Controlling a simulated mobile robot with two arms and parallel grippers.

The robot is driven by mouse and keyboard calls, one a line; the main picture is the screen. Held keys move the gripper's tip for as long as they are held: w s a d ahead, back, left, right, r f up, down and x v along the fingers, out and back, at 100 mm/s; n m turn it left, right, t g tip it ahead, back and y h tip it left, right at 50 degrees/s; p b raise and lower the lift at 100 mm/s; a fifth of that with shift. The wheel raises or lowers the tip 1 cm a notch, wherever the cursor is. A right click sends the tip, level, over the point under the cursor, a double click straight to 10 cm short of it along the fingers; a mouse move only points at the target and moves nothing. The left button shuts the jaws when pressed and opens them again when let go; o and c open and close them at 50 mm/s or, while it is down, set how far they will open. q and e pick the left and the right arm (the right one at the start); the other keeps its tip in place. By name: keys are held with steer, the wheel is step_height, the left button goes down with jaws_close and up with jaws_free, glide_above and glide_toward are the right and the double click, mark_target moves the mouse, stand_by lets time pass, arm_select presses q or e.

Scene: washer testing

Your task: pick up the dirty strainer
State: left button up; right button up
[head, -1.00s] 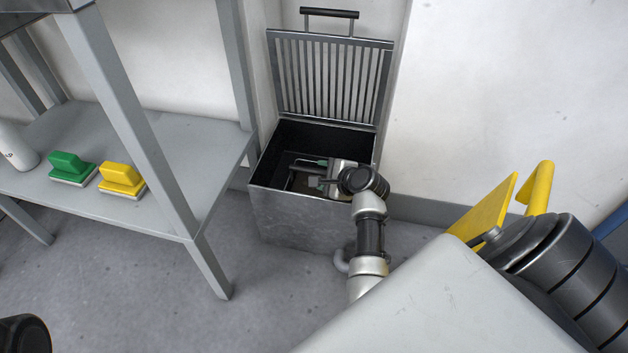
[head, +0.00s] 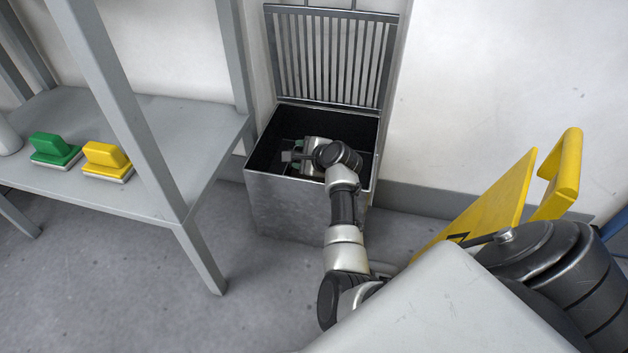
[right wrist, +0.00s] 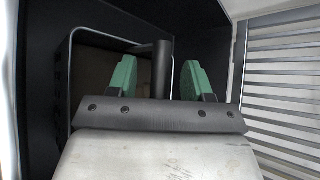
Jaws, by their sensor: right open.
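The dirty strainer sits inside the open metal box. In the right wrist view its upright dark handle bar (right wrist: 161,66) stands between the green fingertips, and its dark rim with a brownish inside shows left of the handle. My right gripper (right wrist: 156,80) is open around the handle, with a visible gap on both sides. In the head view the right gripper (head: 291,157) reaches down into the box and hides most of the strainer. My left gripper is not in view.
The metal box (head: 285,205) stands against the wall with its slatted lid (head: 330,55) raised behind. Left is a grey shelf (head: 110,195) with a green brush (head: 54,150) and a yellow brush (head: 106,161).

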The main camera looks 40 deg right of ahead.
jaws_close()
stand_by(1.4)
steer(key=shift+r, duration=0.1)
